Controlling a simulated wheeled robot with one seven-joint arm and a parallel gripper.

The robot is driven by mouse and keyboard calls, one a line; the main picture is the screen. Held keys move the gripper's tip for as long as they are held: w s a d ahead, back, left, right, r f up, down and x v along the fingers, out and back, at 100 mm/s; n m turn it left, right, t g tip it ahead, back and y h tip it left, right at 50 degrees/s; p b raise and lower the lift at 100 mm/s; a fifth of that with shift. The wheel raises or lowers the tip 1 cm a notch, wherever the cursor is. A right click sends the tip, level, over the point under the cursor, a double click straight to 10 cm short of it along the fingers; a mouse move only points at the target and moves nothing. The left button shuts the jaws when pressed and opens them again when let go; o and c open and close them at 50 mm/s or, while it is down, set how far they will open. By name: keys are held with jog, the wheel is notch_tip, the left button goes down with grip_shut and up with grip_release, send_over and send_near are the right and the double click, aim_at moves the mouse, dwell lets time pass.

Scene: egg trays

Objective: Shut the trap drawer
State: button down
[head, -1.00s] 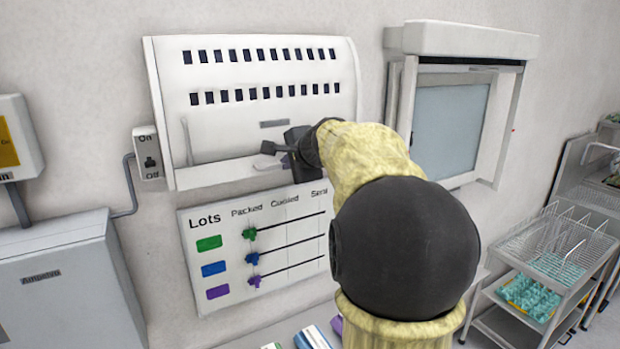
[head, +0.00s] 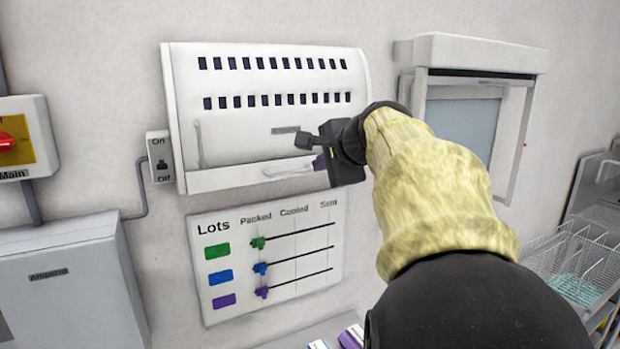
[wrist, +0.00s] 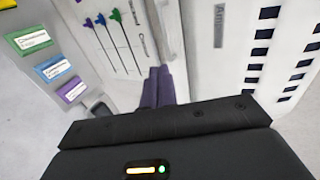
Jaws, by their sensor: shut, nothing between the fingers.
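The trap is a white wall unit (head: 265,105) with two rows of dark slots and a grey label plate. Its drawer front (head: 225,178) is a white band along the bottom edge; I cannot tell how far it stands out. In the wrist view the unit (wrist: 235,65) shows at the right, turned on its side. My gripper (head: 315,162) is at the lower right of the unit, in front of the drawer band, and hides its right part. Its purple fingers (wrist: 160,85) are together and empty; contact with the drawer cannot be told.
A Lots board (head: 265,255) with coloured sliders hangs just below the unit. An On/Off switch (head: 160,157) is at its left, and a shuttered hatch (head: 470,120) at its right. A grey cabinet (head: 65,285) stands lower left, a wire rack (head: 575,260) lower right.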

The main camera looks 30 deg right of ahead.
jog(key=s, duration=0.1)
jog(key=s+r, duration=0.1)
jog(key=shift+s+d+r, duration=0.15)
jog(key=shift+s+d, duration=0.15)
jog(key=shift+d, duration=0.1)
jog(key=shift+s+d, duration=0.1)
jog(key=shift+s, duration=0.05)
